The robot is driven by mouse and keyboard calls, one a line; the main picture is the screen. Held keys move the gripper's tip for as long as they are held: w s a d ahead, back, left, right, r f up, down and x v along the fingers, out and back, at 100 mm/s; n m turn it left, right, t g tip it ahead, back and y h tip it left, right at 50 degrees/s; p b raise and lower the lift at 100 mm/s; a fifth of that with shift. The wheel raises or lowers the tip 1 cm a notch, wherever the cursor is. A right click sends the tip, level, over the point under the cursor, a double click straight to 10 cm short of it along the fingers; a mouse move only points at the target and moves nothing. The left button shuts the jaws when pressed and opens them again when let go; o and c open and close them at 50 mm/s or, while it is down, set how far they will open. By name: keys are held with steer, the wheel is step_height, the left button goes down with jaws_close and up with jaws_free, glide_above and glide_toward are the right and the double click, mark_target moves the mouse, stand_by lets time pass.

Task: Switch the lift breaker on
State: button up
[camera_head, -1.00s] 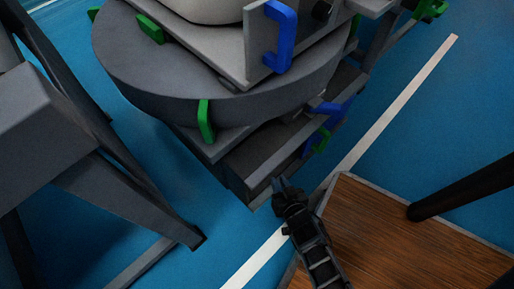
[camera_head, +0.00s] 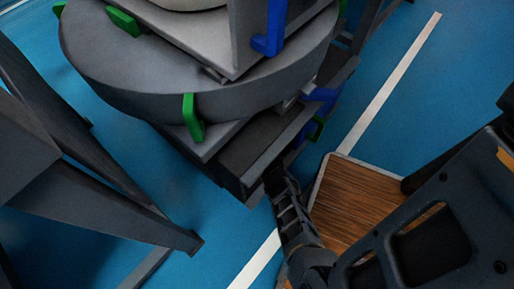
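I cannot pick out a lift breaker with certainty in the head view. A grey machine with a round, disc-like platform (camera_head: 150,70) fills the upper middle. Below the disc is a dark box-shaped base part (camera_head: 240,163). My gripper (camera_head: 272,176) is at the near right corner of this base part, with my arm coming in from the lower right. Its fingertips are dark against the dark base, so I cannot tell whether they touch it or are open or shut.
Green handles (camera_head: 193,118) and blue handles (camera_head: 270,38) stick out from the machine. A grey frame with slanted legs (camera_head: 130,215) stands at left. A wood-topped surface (camera_head: 355,200) lies under my arm at right. Blue floor with a white line (camera_head: 390,80) is open at upper right.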

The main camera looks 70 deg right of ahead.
steer(key=shift+w+d+f, duration=0.1)
steer(key=shift+w+f, duration=0.05)
jaws_close()
